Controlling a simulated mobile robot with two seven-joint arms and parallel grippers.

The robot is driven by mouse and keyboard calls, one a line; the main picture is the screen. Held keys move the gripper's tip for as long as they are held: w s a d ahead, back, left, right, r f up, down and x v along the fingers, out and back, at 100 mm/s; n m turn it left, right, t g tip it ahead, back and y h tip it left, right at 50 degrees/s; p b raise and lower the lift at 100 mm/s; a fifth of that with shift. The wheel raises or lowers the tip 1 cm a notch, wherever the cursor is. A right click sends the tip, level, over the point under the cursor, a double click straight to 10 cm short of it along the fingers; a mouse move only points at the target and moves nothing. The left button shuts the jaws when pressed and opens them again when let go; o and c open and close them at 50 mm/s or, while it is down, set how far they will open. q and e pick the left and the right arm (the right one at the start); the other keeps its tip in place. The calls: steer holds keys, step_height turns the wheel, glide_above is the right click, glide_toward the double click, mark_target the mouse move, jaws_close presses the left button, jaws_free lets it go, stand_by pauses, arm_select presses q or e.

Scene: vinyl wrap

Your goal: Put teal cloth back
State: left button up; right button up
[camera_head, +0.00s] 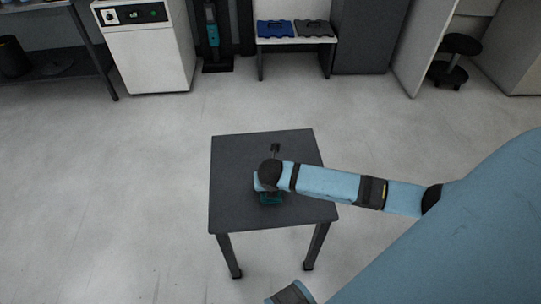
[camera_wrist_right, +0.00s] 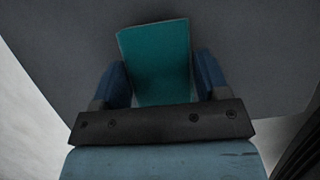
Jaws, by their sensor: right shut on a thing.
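The teal cloth (camera_wrist_right: 156,58) shows in the right wrist view as a flat teal rectangle between the two blue fingers of my right gripper (camera_wrist_right: 162,80). The right gripper is shut on it. In the head view a small part of the teal cloth (camera_head: 271,199) shows below the wrist, over the dark table (camera_head: 234,156). Most of it is hidden there by my right arm. I cannot tell whether the cloth touches the table top. My left gripper is not in view.
The rest of the small table top is nearly bare; a small dark item (camera_head: 275,149) shows just beyond my wrist. Open floor surrounds the table. At the back stand a white cabinet (camera_head: 148,55) and a bench (camera_head: 297,40) with blue and grey cases.

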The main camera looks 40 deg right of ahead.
steer(key=shift+f, duration=0.4)
steer(key=o, duration=1)
steer(key=shift+r, duration=0.1)
steer(key=p+v, duration=0.4)
steer(key=v, duration=0.8)
steer(key=s+a+f+m+t+y, duration=0.25)
steer(key=s+a+m+y, duration=0.4)
steer(key=a+m, duration=0.55)
steer(key=s+r+m+t, duration=0.1)
steer(key=s+m, duration=0.1)
steer(key=m, duration=0.3)
steer(key=s+d+r+m+t, duration=0.1)
steer(key=s+m+t, duration=0.1)
steer(key=m, duration=0.3)
steer(key=s+r+m+t, duration=0.1)
steer(key=s+m+t, duration=0.1)
steer(key=m, duration=0.3)
steer(key=shift+s+d+r, duration=0.1)
steer(key=shift+d+r, duration=0.05)
